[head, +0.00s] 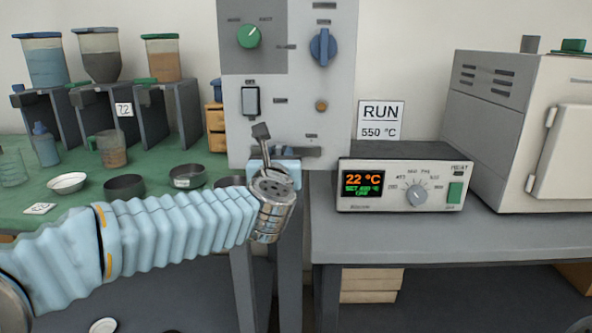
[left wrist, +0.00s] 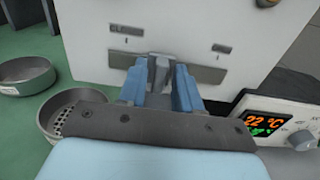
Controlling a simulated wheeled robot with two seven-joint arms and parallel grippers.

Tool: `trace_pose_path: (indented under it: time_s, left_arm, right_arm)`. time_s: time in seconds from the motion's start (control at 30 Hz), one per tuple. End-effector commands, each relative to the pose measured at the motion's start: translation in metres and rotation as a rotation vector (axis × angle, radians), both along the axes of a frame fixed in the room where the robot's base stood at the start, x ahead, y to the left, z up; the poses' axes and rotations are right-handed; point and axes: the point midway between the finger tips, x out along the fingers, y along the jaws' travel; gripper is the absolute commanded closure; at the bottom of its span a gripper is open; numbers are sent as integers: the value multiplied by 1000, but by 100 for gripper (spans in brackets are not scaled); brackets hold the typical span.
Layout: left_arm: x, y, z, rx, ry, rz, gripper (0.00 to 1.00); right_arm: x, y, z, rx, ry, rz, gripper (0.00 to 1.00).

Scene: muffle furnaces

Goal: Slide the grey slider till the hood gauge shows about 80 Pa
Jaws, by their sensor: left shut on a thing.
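The grey slider (left wrist: 160,70) sits in a dark horizontal slot (left wrist: 205,74) low on the grey control panel (head: 288,118). In the left wrist view it is near the middle of the slot, between a left label that seems to read CLOSED and a right label that seems to read OPEN. My left gripper (head: 277,163) is at the panel's lower edge, its blue fingers shut on the slider from both sides. The wrist partly hides the slot in the head view. No hood gauge is seen. My right gripper is out of view.
The panel carries a green knob (head: 249,36), a blue knob (head: 322,47) and a rocker switch (head: 250,101). A controller (head: 400,187) reading 22 °C and a furnace (head: 530,130) stand on the right bench. Dishes (head: 125,187) lie on the green left bench, near my arm.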

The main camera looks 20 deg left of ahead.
Motion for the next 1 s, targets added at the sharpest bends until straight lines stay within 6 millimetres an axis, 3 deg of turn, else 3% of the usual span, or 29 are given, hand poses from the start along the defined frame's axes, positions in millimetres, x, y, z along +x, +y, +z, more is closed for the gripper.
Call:
trace_pose_path:
  time_s: [0.27, 0.3, 0.33, 0.73, 1.0]
  left_arm:
    - [0, 1, -1, 1, 4, -1, 100]
    - [0, 1, -1, 1, 4, -1, 65]
    - [0, 1, -1, 1, 4, -1, 61]
    - [-8, -1, 0, 0, 1, -1, 60]
    - [-64, -17, -1, -1, 0, -4, 60]
  right_arm:
    - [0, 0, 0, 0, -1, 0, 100]
    - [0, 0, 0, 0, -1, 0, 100]
    - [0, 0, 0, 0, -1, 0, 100]
    - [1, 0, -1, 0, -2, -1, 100]
    - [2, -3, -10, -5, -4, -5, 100]
